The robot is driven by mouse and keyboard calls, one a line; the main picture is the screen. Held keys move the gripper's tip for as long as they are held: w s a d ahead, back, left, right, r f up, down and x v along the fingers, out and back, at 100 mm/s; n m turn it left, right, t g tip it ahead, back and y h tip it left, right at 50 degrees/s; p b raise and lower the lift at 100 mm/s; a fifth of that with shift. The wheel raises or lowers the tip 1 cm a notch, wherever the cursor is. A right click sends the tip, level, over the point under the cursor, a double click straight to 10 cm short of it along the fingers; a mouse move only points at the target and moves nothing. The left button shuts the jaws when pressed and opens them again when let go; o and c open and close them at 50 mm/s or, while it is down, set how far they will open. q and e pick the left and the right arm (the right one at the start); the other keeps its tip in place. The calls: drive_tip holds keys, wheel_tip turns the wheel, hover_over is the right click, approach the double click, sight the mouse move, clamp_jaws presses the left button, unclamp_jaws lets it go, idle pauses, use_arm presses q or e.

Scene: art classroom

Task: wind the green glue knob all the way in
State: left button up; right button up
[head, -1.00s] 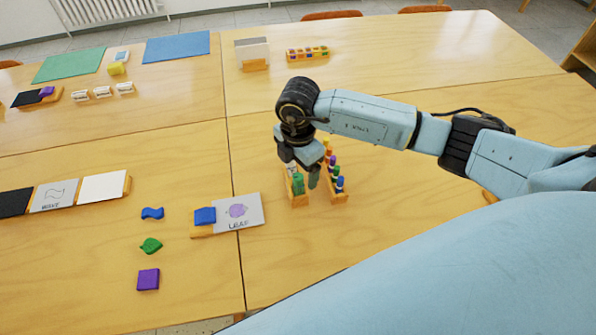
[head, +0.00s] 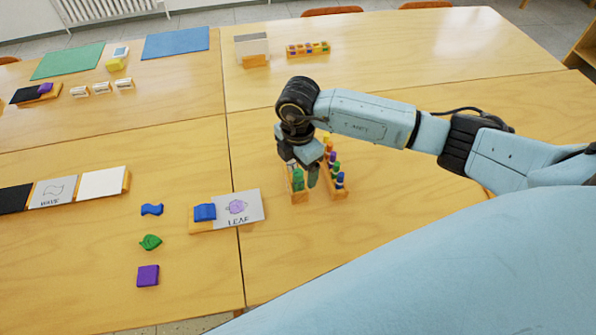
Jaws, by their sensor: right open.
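The green glue piece with its knob (head: 298,181) stands in a small wooden holder (head: 299,197) right of the LEAF card, at the middle of the head view. My right gripper (head: 303,172) points down over it from above, open, with one finger seen just right of the green piece. The gripper hides the top of the green piece, so I cannot tell whether it touches the knob. My left gripper is not in view.
Just right stands a wooden rack (head: 340,193) of several coloured pieces, close to my right finger. Left lie the LEAF card (head: 240,207) with a blue block (head: 204,212), a blue wave (head: 151,209), a green leaf (head: 150,242) and a purple square (head: 148,275).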

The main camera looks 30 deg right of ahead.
drive_tip(key=shift+s+f+b, duration=0.1)
drive_tip(key=shift+f+b, duration=0.25)
drive_tip(key=shift+f, duration=0.25)
drive_tip(key=shift+f, duration=0.1)
drive_tip(key=shift+c, duration=0.4)
drive_tip(key=c, duration=1.4)
drive_tip(key=n+b, duration=0.1)
drive_tip(key=n, duration=0.5)
drive_tip(key=shift+b, duration=0.3)
drive_tip(key=n+b, duration=0.1)
drive_tip(key=n, duration=0.4)
drive_tip(key=shift+n, duration=0.3)
